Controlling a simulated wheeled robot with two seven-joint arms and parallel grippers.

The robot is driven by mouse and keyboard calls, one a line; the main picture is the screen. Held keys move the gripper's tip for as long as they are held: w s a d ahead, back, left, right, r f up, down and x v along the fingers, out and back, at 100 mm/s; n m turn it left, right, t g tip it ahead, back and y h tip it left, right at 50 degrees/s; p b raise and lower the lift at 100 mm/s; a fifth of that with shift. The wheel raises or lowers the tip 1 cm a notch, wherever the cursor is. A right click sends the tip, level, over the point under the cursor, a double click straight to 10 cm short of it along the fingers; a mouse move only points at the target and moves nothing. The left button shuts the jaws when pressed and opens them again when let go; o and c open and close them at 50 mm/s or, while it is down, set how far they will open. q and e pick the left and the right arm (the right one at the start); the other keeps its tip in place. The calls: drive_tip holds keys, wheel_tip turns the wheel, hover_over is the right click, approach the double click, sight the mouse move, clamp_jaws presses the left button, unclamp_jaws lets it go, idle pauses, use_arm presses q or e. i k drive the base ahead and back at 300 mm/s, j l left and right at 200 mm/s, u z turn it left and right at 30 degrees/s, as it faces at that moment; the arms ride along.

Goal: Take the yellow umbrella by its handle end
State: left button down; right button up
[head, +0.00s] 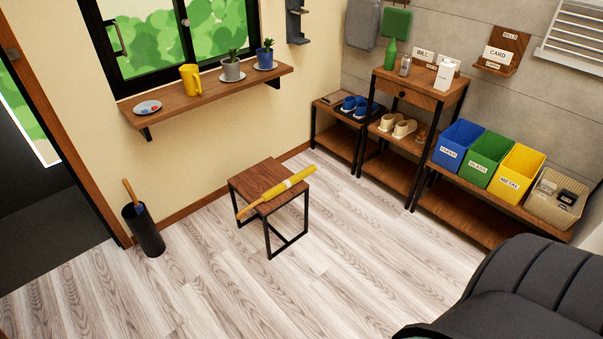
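The yellow umbrella (290,188) lies folded across the top of a small wooden stool (258,178) with black legs. A pale band circles its middle. Its brown wooden handle end (247,209) points to the lower left and reaches the stool's front left edge. Its other end points to the upper right, past the stool's right edge. Neither of my grippers shows in the head view.
A black stand (144,230) with a wooden-handled item stands by the doorway at left. A wall shelf (205,92) holds a yellow mug and potted plants. Labelled bins (459,145) line a low bench at right. A dark padded seat (520,295) fills the lower right. The floor around the stool is clear.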

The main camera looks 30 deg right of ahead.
sight(285, 185)
drive_tip(key=z, duration=0.85)
